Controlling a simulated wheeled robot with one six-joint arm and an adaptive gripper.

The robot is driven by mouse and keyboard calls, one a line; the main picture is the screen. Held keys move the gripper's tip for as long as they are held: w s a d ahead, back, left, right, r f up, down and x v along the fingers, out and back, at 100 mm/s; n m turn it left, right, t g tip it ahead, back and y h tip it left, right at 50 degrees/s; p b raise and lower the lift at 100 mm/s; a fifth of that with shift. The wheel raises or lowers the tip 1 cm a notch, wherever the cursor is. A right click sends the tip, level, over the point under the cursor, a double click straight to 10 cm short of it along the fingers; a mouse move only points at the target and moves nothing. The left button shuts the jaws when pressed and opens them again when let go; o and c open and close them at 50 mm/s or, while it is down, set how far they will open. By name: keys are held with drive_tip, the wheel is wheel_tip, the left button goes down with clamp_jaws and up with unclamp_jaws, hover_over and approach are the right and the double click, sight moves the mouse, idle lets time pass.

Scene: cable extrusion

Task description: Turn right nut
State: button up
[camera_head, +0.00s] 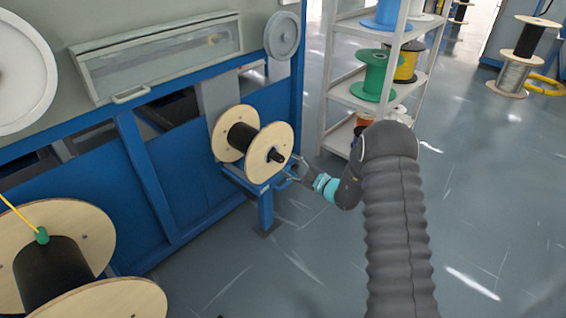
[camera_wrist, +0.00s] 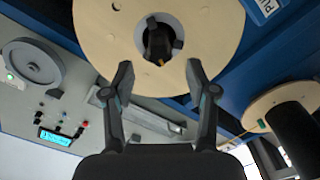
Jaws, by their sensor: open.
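The right nut (camera_head: 276,156) is a dark piece at the centre of the right wooden spool (camera_head: 262,167), which carries black cable and sits on a blue stand. In the wrist view the nut (camera_wrist: 159,42) shows in the spool's round centre hole, with the pale flange (camera_wrist: 100,45) around it. My gripper (camera_head: 290,175) is beside the spool's outer face, at its lower right. In the wrist view my gripper (camera_wrist: 160,78) is open and empty. Its two fingertips are just below the nut in the picture, one to each side. It does not hold the nut.
A larger wooden spool (camera_head: 130,297) with black cable and a green piece stands at the lower left. The machine's blue panels (camera_head: 187,185) run behind the spools. A shelf rack (camera_head: 336,90) with coloured reels stands behind my arm. The floor (camera_head: 490,200) at right is clear.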

drive_tip(key=v, duration=0.7)
drive_tip(key=shift+s, duration=0.15)
